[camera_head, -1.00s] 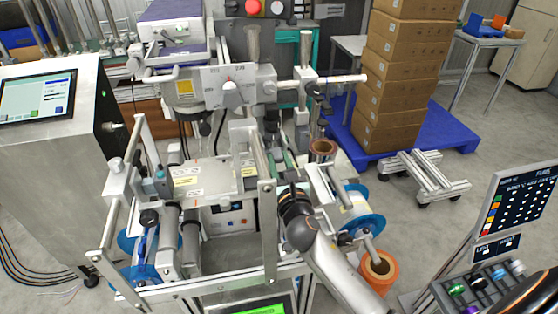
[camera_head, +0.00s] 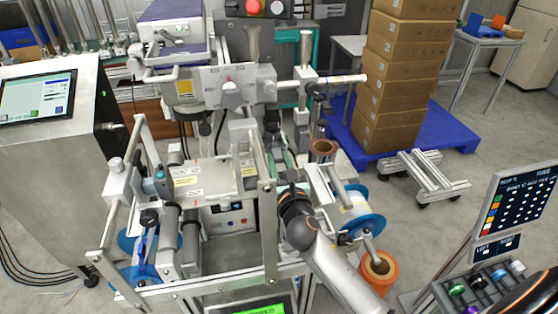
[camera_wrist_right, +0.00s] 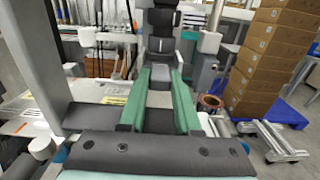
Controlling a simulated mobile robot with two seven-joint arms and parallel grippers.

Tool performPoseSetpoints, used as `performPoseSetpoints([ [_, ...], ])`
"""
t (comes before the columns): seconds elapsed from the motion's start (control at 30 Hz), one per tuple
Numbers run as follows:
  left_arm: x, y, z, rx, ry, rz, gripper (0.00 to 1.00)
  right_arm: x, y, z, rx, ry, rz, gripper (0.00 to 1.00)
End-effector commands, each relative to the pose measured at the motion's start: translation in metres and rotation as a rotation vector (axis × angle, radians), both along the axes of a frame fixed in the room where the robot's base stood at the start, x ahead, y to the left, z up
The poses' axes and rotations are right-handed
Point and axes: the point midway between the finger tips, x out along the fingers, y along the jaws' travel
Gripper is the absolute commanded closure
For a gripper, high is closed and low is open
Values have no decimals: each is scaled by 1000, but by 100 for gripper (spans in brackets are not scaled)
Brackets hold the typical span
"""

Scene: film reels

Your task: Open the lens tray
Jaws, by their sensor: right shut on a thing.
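My right gripper (camera_head: 277,160) reaches in from the lower right of the head view to the middle of the machine, beside an upright grey bar. In the right wrist view its two green fingers (camera_wrist_right: 158,88) point away from the camera and are shut on a small grey block (camera_wrist_right: 158,73) on the machine. A dark upright part stands just behind this block. I cannot tell whether the block belongs to the lens tray, and I cannot make out the tray for certain. The black arm and gripper body hide part of the machine. My left gripper is in neither view.
The machine's levers and rollers stand close around the gripper, with a blue-rimmed reel (camera_head: 362,212) at right. A copper-coloured roll (camera_head: 322,150) is behind it and an orange roll (camera_head: 379,268) in front. Stacked cartons (camera_head: 398,75) stand at back right, a screen (camera_head: 38,95) at left.

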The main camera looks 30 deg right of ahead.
Motion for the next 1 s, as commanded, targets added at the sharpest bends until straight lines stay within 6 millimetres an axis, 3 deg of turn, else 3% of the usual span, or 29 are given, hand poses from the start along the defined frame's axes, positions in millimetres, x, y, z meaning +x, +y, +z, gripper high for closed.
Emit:
performPoseSetpoints([
  [0.17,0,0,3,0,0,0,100,-6,2,0,-1,2,1,100],
  [0.5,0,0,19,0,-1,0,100,-54,14,0,-1,3,0,100],
  [0.87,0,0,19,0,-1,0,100,-59,15,0,1,1,0,100],
  [0.9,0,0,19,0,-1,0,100,-59,15,0,1,1,0,67],
  [1.0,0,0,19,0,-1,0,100,-59,15,0,1,1,0,56],
])
